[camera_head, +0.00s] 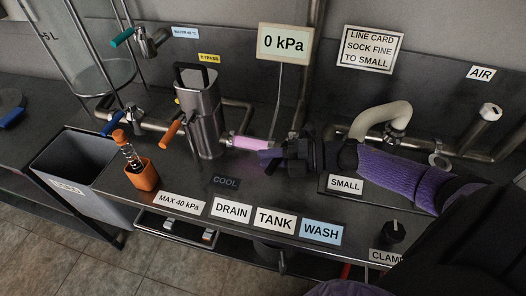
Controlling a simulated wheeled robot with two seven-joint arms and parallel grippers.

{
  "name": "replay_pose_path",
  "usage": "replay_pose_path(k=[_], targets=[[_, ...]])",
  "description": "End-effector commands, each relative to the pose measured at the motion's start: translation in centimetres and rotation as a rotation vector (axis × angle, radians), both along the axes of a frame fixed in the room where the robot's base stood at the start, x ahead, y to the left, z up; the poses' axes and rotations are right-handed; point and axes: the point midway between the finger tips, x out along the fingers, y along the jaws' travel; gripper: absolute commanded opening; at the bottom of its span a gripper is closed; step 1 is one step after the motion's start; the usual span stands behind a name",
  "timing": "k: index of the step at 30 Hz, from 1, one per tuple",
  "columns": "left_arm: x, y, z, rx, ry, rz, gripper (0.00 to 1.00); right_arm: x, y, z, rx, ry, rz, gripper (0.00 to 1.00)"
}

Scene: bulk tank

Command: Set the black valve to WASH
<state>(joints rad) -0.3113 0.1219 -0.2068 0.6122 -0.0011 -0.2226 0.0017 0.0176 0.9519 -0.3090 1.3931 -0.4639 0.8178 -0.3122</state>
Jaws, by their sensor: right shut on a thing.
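The labels DRAIN (232,209), TANK (275,220) and WASH (321,231) run left to right along the bench's front. My right gripper (272,156) reaches in from the right, behind these labels and right of a pink pipe section (239,142). It is shut on a dark thing at the pipe line, which looks like the black valve's handle. The black valve is mostly hidden by the gripper, and I cannot tell which label its handle points to. My left gripper is not in view.
A steel canister (200,115) with an orange handle (173,131) stands left of the gripper. A gauge (285,43) above reads 0 kPa. A cream hose (374,116) curves behind my right arm. An orange holder (143,176) stands at left; a black knob (393,231) sits by CLAMP.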

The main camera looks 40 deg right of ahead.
Motion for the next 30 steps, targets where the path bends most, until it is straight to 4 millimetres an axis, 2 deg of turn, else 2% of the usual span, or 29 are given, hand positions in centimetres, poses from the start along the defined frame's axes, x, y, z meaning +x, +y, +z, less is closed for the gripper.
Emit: replay_pose_path(k=[1, 9, 28, 29, 30], targets=[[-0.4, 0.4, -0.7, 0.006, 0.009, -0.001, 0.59, -0.2, -0.2, -0.5, -0.003, 0.004, 0.026, 0.00], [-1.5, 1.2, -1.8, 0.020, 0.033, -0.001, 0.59, -1.2, -0.5, -0.3, -0.002, 0.003, 0.141, 0.00], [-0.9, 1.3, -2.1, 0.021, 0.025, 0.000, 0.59, -1.5, -0.6, -0.1, -0.001, 0.001, 0.181, 0.00], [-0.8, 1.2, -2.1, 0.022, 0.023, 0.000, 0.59, -1.5, -0.6, -0.1, -0.001, 0.001, 0.181, 0.31], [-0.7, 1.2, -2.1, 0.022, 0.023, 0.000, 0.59, -1.5, -0.6, -0.1, -0.001, 0.001, 0.181, 0.39]])
